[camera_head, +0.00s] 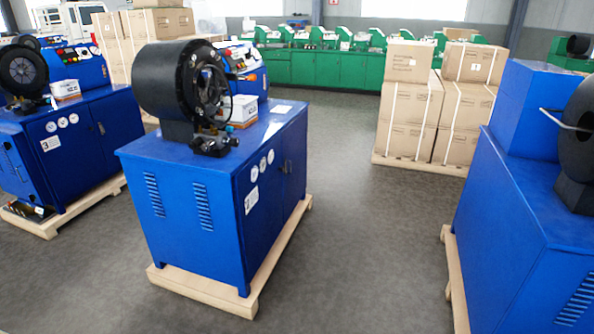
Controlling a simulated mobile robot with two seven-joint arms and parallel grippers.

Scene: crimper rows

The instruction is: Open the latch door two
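A blue crimper machine (180,205) stands in the middle on a wooden pallet. Its right-hand face carries round gauges, a white label (251,200) whose number is hard to read, and a cabinet door (293,185) with a small dark latch (286,167). The door looks closed and is seen at a steep angle. Another blue crimper (85,150) at the left has a label with a 3 and a closed door with a dark latch (101,128). Neither of my grippers is in view.
A third blue crimper (520,235) fills the right edge on its own pallet. Stacked cardboard boxes (408,105) stand on a pallet behind. Green machines (335,68) line the back. Grey floor (370,230) is clear between the middle and right machines.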

